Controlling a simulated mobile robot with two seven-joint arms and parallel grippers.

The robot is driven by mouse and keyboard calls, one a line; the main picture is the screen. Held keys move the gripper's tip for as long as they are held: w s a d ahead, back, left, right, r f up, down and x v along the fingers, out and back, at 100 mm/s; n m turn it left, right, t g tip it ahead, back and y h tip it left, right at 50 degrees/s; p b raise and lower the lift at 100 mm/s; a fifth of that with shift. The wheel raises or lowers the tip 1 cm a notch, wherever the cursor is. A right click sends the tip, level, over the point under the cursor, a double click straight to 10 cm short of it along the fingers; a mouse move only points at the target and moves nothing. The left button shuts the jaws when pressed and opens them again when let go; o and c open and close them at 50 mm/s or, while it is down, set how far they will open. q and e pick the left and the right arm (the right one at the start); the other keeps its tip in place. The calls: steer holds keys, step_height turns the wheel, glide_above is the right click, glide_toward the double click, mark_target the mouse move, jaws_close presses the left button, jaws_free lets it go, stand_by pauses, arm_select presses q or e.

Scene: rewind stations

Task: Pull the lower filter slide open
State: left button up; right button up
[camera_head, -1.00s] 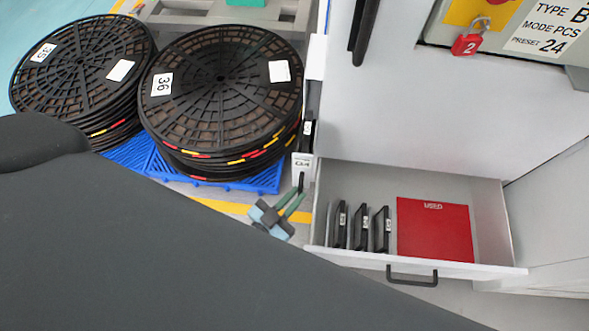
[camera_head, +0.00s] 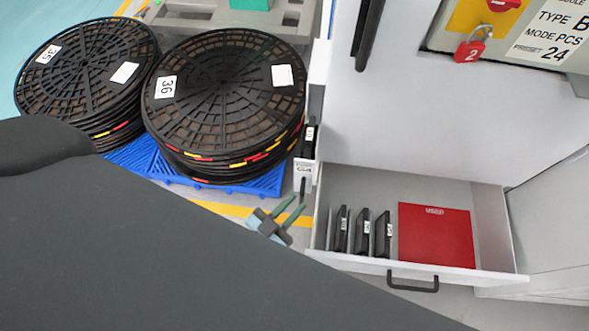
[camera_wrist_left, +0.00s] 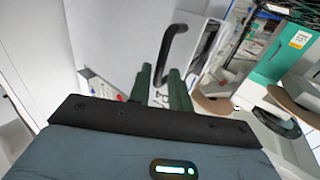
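A narrow white slide with a small printed label (camera_head: 304,171) sits low on the left side of the white cabinet in the head view. A dark tab hangs below its label, and a black framed filter (camera_head: 309,141) stands behind it. I take this to be the lower filter slide; its label is too small to read surely. My left gripper (camera_head: 294,205) is just below and left of the slide, its green fingers parted and pointing up toward the tab. The fingers (camera_wrist_left: 158,78) show a gap with nothing held in the left wrist view. My right gripper is not in view.
An open drawer (camera_head: 345,264) right of the gripper holds black framed filters (camera_head: 362,231) and a red "USED" panel (camera_head: 436,238). Stacked black reels (camera_head: 222,95) stand on blue pallets (camera_head: 235,188) at left.

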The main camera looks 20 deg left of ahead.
arm_select(q)
steer(key=v, duration=0.6)
steer(key=shift+s+p, duration=0.3)
steer(key=shift+s, duration=0.05)
steer(key=shift+a, duration=0.1)
